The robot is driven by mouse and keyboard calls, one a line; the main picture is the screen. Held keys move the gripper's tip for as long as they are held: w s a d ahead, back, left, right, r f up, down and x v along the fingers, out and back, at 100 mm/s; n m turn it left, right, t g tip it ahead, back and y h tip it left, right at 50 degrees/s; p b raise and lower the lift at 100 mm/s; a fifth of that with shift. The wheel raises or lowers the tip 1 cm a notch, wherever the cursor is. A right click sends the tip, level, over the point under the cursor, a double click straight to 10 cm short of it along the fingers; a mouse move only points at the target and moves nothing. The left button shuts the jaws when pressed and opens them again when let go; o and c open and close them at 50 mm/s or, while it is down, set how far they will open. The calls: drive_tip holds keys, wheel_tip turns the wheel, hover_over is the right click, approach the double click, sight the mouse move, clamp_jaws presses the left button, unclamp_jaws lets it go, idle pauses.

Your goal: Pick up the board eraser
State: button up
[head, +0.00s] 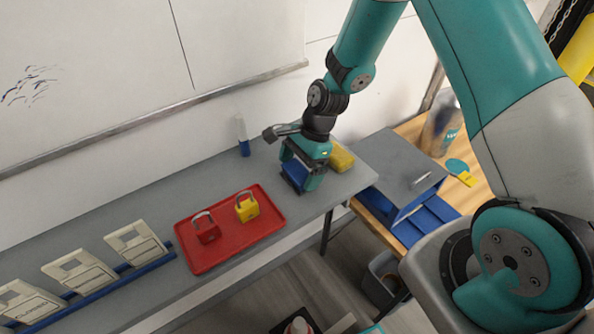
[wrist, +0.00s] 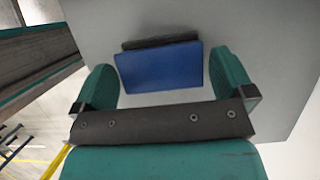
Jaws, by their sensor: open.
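The board eraser (wrist: 160,68) is a blue block with a dark felt strip along its far side. It lies on the grey shelf between my two fingers in the wrist view. Its blue side (head: 294,175) also shows in the head view, partly hidden by my gripper (head: 304,180). My gripper (wrist: 163,62) is open, with one green finger to the left of the eraser and one to the right.
A red tray (head: 198,256) holding a red padlock (head: 206,232) and a yellow padlock (head: 247,210) lies to the left. A white and blue bottle (head: 242,140) stands behind. A yellow block (head: 341,157) lies close on the right, near the shelf's end.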

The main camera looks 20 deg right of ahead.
sight(298, 171)
drive_tip(key=shift+a+f, duration=0.25)
drive_tip(key=shift+f, duration=0.4)
drive_tip(key=c, duration=0.7)
drive_tip(key=shift+o, duration=0.2)
wheel_tip(298, 171, up, 20)
drive_tip(key=b, duration=0.2)
drive_tip(key=shift+b, duration=0.4)
drive_tip(key=o, duration=0.4)
drive_tip(key=shift+c, duration=1.6)
